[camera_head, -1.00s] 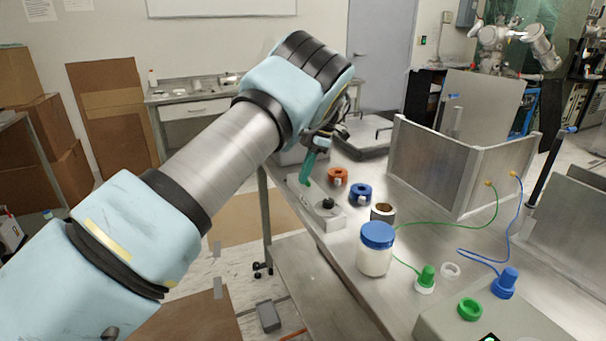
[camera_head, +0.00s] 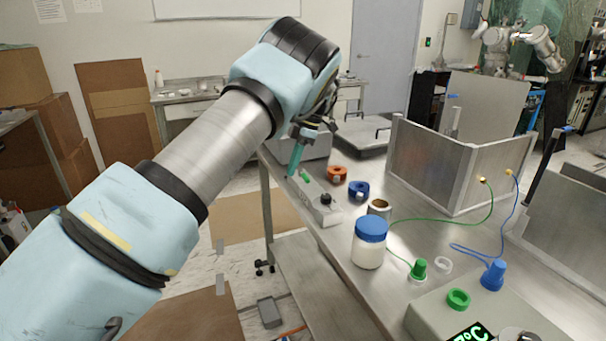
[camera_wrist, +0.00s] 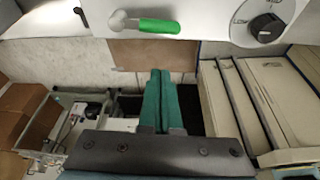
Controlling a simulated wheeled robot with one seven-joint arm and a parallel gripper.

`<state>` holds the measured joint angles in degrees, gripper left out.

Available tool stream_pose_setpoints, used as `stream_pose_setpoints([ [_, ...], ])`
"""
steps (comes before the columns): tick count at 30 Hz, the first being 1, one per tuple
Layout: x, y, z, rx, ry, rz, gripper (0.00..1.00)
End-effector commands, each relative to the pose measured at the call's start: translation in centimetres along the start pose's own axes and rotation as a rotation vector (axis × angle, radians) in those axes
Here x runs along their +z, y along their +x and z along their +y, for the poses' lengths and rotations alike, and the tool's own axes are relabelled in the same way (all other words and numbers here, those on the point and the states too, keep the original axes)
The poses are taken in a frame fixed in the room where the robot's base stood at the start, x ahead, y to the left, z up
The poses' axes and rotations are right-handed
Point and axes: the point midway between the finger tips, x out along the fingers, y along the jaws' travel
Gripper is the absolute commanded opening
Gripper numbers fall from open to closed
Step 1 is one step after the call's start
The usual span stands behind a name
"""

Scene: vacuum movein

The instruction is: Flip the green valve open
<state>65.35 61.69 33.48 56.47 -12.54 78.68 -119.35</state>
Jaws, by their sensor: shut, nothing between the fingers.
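The green valve handle (camera_wrist: 158,26) lies sideways on the face of a white box (camera_wrist: 205,12) in the wrist view, with its metal pivot (camera_wrist: 122,22) at the left end. In the head view, the handle (camera_head: 306,176) is a small green bar on the box (camera_head: 318,207) at the table's left edge. My gripper's teal fingers (camera_wrist: 161,78) are shut and empty. In the wrist view their tips sit below the handle, apart from it. In the head view my gripper (camera_head: 292,170) hangs just left of the handle.
A black LOW-marked knob (camera_wrist: 267,27) is on the same box, right of the handle. Orange (camera_head: 337,174) and blue (camera_head: 358,190) rings and a blue-lidded jar (camera_head: 369,243) stand nearby on the metal table. The space left of the table edge is open.

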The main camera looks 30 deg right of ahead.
Motion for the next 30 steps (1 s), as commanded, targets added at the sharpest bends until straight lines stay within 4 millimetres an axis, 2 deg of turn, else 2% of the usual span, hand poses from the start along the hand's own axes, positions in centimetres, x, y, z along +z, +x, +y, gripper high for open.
stream_pose_setpoints([
  [9, 0.1, -5.4, 0.1, 0.005, 0.001, -0.002, 0.0],
  [15, 0.1, -7.9, 0.0, 0.002, 0.001, 0.0, 0.0],
  [21, 0.1, -8.6, 0.0, 0.0, 0.0, 0.001, 0.0],
  [30, 0.1, -8.7, 0.0, 0.0, 0.0, 0.001, 0.0],
])
